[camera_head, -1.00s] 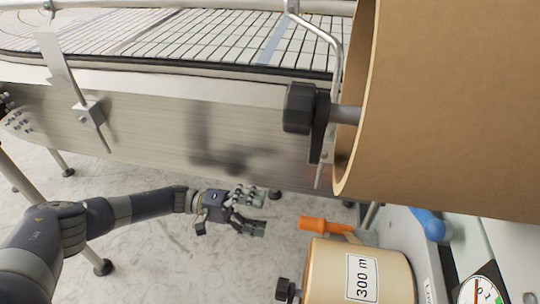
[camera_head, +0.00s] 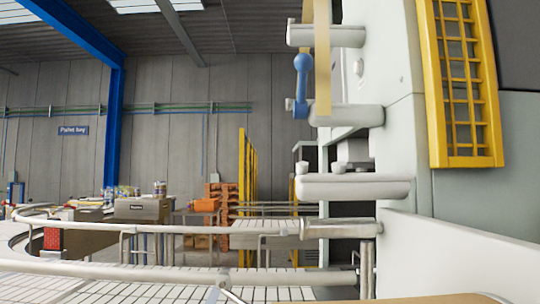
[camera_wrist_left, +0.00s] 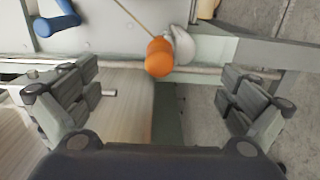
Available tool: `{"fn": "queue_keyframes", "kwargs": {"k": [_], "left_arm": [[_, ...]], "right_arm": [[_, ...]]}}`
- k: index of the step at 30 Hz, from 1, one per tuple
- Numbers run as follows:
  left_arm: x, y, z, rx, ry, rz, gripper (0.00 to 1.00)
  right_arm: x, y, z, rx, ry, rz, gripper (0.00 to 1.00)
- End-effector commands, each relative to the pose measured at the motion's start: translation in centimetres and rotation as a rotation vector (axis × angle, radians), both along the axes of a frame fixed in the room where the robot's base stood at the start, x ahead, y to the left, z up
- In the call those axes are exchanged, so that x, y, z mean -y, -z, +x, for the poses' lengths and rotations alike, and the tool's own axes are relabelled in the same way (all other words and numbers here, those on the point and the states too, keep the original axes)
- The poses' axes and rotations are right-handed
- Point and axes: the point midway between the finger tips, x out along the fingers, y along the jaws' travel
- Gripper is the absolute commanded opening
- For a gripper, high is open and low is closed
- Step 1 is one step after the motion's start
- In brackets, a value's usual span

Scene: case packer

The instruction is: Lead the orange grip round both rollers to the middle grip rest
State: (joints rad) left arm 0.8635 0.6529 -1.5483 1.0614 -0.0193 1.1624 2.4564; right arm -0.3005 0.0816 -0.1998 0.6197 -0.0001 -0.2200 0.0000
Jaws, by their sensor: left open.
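The orange grip (camera_wrist_left: 158,58) is in the left wrist view, ahead of my left gripper (camera_wrist_left: 163,92) and roughly centred between its spread fingers. The fingers are open and hold nothing; a gap to the grip appears to remain. A thin tan strip edge runs from the grip up and left. In the head view, white rollers (camera_head: 352,187) (camera_head: 347,115) (camera_head: 313,35) stick out from the machine at right. A tan band (camera_head: 322,65) hangs by the upper ones. I cannot tell which is the middle grip rest. My right gripper is not in view.
A blue handle (camera_head: 301,78) hangs beside the tan band; a blue handle also shows in the left wrist view (camera_wrist_left: 57,20). A yellow ladder-like guard (camera_head: 460,90) is on the machine. Conveyor rails (camera_head: 160,272) cross the foreground. Grey floor (camera_wrist_left: 250,30) shows right in the wrist view.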

Motion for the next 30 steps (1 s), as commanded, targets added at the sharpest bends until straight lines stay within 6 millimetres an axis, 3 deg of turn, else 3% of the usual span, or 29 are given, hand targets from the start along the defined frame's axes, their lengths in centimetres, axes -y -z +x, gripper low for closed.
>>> {"fn": "queue_keyframes", "kwargs": {"k": [25, 30], "left_arm": [[6.9, 0.0, 0.0, 0.001, 0.002, -0.001, 1.00], [6.9, 0.0, 0.0, 0.001, 0.000, 0.000, 1.00]], "right_arm": [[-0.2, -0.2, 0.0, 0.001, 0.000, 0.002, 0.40], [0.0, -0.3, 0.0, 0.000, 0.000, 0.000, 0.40]]}}
